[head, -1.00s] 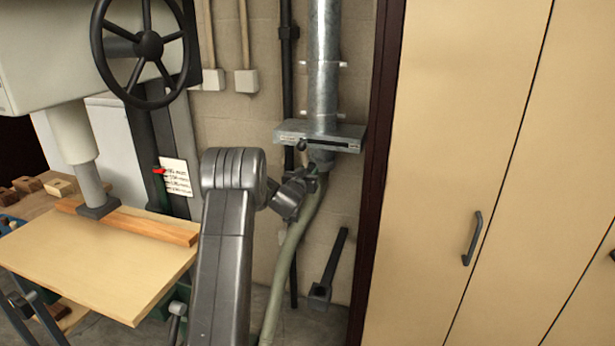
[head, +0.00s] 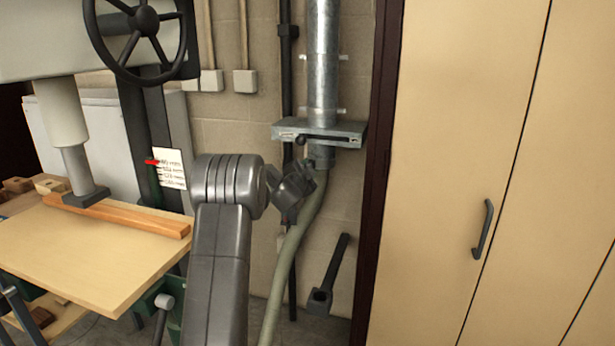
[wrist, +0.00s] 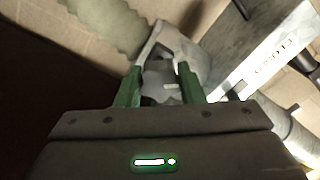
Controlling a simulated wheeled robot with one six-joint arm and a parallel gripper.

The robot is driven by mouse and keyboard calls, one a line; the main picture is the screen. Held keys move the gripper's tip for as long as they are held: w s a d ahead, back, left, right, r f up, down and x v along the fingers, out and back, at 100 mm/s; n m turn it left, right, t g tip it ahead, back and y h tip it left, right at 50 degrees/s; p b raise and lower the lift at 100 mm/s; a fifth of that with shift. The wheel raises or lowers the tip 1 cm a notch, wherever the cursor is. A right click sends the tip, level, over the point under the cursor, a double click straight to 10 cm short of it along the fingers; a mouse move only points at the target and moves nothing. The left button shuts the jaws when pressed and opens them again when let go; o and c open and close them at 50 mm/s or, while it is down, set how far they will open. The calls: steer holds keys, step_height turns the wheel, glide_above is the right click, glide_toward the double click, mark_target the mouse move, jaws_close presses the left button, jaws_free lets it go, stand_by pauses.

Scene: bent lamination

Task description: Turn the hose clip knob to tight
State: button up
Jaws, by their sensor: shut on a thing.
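The grey-green hose (head: 290,254) hangs below the metal duct (head: 323,75); its ribbed side shows at the top of the wrist view (wrist: 112,22). My gripper (head: 312,178) is at the hose's upper end, just under the duct. In the wrist view the green fingers of my gripper (wrist: 160,82) are shut on a small grey piece, the hose clip knob (wrist: 162,88). In the head view the knob is too small and too covered by my gripper to make out. The clip's band cannot be told apart clearly.
A metal slide gate (head: 345,132) crosses the duct just above my gripper; its label (wrist: 277,48) reads "CLOSED". A dark post stands right of the duct, beside a cream cabinet (head: 440,150).

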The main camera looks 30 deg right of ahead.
steer(key=m+b, duration=0.2)
steer(key=m, duration=0.1)
steer(key=shift+f+m, duration=0.2)
steer(key=shift+m, duration=0.1)
steer(key=shift+m+b, duration=0.8)
steer(key=shift+m, duration=1.1)
steer(key=o, duration=1)
steer(key=b+v, duration=0.3)
steer(key=v, duration=1)
steer(key=shift+s+a+r+b, duration=0.1)
steer(key=shift+s+a+b, duration=0.15)
steer(key=shift+a+b, duration=0.1)
